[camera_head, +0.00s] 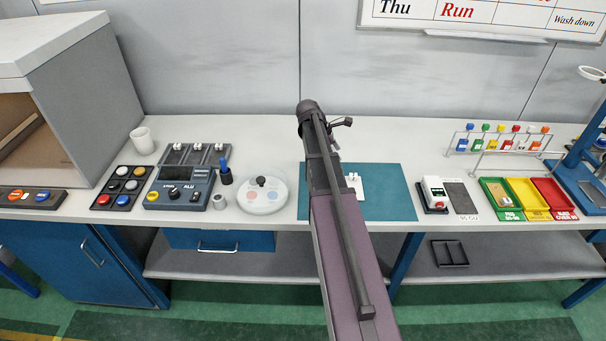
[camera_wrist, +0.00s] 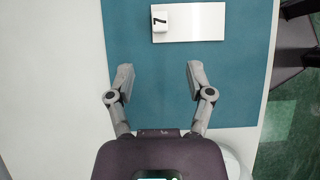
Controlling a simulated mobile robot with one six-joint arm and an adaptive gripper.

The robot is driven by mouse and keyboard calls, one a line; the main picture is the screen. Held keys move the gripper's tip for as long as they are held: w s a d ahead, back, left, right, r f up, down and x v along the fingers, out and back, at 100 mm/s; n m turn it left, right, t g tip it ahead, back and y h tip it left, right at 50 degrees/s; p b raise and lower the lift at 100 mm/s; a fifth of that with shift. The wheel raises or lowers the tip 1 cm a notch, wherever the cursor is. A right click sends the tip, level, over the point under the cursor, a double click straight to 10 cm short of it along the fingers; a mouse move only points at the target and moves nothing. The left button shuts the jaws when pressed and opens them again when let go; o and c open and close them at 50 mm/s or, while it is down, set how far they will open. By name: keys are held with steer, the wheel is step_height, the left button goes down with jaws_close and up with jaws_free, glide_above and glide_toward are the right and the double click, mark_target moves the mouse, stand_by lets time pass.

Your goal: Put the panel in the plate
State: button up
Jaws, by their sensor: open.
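A white rectangular panel (camera_wrist: 205,24) lies flat on a teal mat (camera_wrist: 225,85), with a small white block (camera_wrist: 162,18) marked with a dark figure at one end. It shows partly beside my arm in the head view (camera_head: 357,190). A round white plate (camera_head: 280,200) with pale coloured discs and a dark knob stands left of the mat. I cannot tell from the pictures which is the plate named in the task. In the wrist view my gripper (camera_wrist: 157,72) is open and empty over the mat, its fingers apart and short of the panel.
Left of the round plate are a blue device (camera_head: 181,187), a button pad (camera_head: 122,187) and a mug (camera_head: 142,140). The bench front edge is near.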

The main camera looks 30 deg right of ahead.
steer(key=shift+a, duration=0.1)
steer(key=s+a+f+m+t+y, duration=0.1)
steer(key=s+a+m, duration=0.3)
steer(key=a, duration=0.8)
steer(key=s+a+f+m+t+y, duration=0.1)
steer(key=s+a+m+y, duration=0.1)
steer(key=a, duration=1)
steer(key=s+a+f+m+t+y, duration=0.1)
steer(key=s+a+m, duration=0.4)
steer(key=a, duration=0.8)
steer(key=shift+s+m+y, duration=0.3)
steer(key=shift+s+y, duration=0.05)
steer(key=shift+y, duration=0.45)
steer(key=shift+o, duration=1)
steer(key=c, duration=0.4)
steer(key=shift+o, duration=0.2)
